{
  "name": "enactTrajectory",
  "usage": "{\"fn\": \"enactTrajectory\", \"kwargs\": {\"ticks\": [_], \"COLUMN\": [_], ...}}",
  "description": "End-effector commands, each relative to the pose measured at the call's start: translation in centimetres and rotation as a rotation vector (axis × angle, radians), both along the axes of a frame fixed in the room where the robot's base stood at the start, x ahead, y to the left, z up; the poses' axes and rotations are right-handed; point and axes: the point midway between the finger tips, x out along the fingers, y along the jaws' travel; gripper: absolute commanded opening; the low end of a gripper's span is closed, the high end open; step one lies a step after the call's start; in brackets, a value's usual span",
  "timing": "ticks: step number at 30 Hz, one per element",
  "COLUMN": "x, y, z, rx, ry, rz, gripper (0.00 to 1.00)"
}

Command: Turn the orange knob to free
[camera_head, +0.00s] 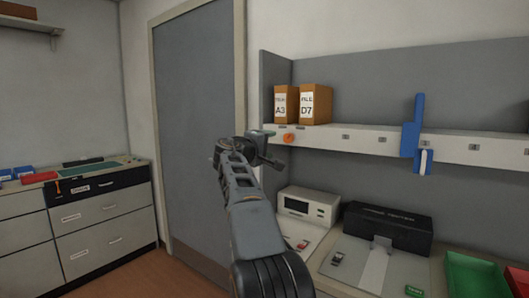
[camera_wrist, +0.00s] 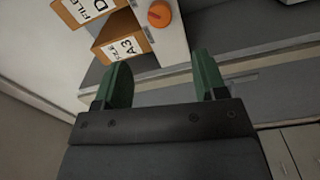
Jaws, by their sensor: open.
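The orange knob (camera_head: 289,138) sits on the front face of the white shelf edge, near its left end, below the orange file boxes. It also shows in the wrist view (camera_wrist: 159,14) at the top, beyond my fingertips. My gripper (camera_head: 262,146) is just left of the knob in the head view. In the wrist view its two green fingers (camera_wrist: 160,75) are spread apart with nothing between them. The fingers are apart from the knob. The knob has a raised grip bar; its marked positions are too small to read.
Orange file boxes A3 (camera_head: 286,104) and D7 (camera_head: 315,103) stand on the shelf (camera_head: 380,144) above the knob. A blue bracket (camera_head: 413,130) hangs at the shelf's right. A white device (camera_head: 308,207) and a black tester (camera_head: 388,226) stand on the counter below. Drawers (camera_head: 85,225) stand far left.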

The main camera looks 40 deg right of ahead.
Motion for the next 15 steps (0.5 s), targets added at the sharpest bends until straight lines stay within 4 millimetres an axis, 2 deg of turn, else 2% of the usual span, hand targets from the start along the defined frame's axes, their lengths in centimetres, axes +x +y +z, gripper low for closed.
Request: {"fn": "enactTrajectory", "kwargs": {"ticks": [6, 15], "x": [-0.3, -0.4], "y": [1.4, 1.6], "z": [-0.1, 0.0], "rx": [0.000, 0.000], "ry": [0.000, 0.000], "rz": [0.001, 0.000], "gripper": [0.65, 0.65]}}
